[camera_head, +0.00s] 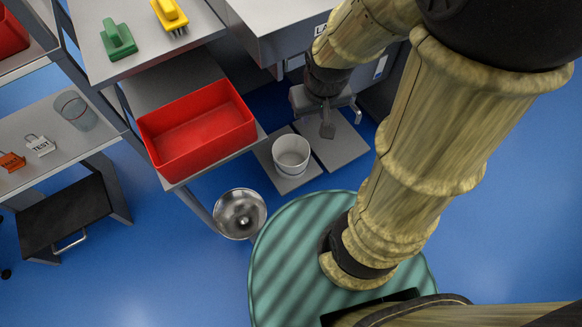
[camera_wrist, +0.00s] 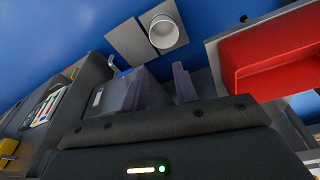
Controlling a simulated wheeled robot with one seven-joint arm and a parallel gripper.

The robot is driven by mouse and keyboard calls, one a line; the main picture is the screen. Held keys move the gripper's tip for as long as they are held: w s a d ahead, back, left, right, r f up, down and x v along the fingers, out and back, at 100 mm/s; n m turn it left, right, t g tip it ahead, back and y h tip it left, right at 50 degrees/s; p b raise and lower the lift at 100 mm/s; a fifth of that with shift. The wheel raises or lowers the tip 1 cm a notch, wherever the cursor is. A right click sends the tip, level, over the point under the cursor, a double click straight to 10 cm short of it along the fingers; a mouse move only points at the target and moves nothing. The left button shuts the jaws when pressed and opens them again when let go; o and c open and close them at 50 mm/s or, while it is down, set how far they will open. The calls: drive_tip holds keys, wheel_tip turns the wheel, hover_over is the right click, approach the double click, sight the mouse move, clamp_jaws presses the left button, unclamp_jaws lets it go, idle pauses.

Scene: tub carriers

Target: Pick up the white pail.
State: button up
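The white pail (camera_head: 291,155) stands upright on a grey floor plate, open at the top. In the wrist view the pail (camera_wrist: 164,31) is beyond my fingertips, near the top edge. My gripper (camera_head: 342,118) is above and to the right of the pail in the head view, apart from it. In the wrist view my gripper (camera_wrist: 159,82) has its two dark fingers spread with nothing held between them. The pail's handle is too small to make out.
A red tub (camera_head: 197,130) sits on a grey shelf just left of the pail. A round metal bowl (camera_head: 240,214) is below it. A second grey plate (camera_head: 341,142) lies bare right of the pail. A grey cabinet (camera_head: 277,32) stands behind. Blue floor is open at right.

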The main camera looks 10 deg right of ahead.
drive_tip(key=w+d+f+n+b, duration=0.1)
drive_tip(key=w+f+n+b, duration=0.3)
drive_tip(key=f+n, duration=0.4)
drive_tip(key=w+d+f+n+g+b, duration=0.1)
drive_tip(key=w+f+n+b, duration=0.4)
drive_tip(key=f, duration=1.2)
drive_tip(key=w+d+f+n+g+b, duration=0.1)
drive_tip(key=w+f+n+b, duration=0.3)
drive_tip(key=f+n, duration=0.7)
drive_tip(key=shift+w+d+f+n+b, duration=0.35)
drive_tip(key=shift+w+d+f, duration=0.25)
drive_tip(key=shift+f, duration=0.15)
drive_tip(key=shift+f, duration=0.1)
drive_tip(key=f+b, duration=0.2)
drive_tip(key=f, duration=0.2)
drive_tip(key=f+b, duration=0.3)
drive_tip(key=f, duration=0.1)
drive_tip(key=f+b, duration=0.2)
drive_tip(key=f, duration=0.2)
drive_tip(key=shift+w+a+b, duration=0.2)
drive_tip(key=shift+w+b, duration=0.05)
drive_tip(key=shift+b, duration=0.1)
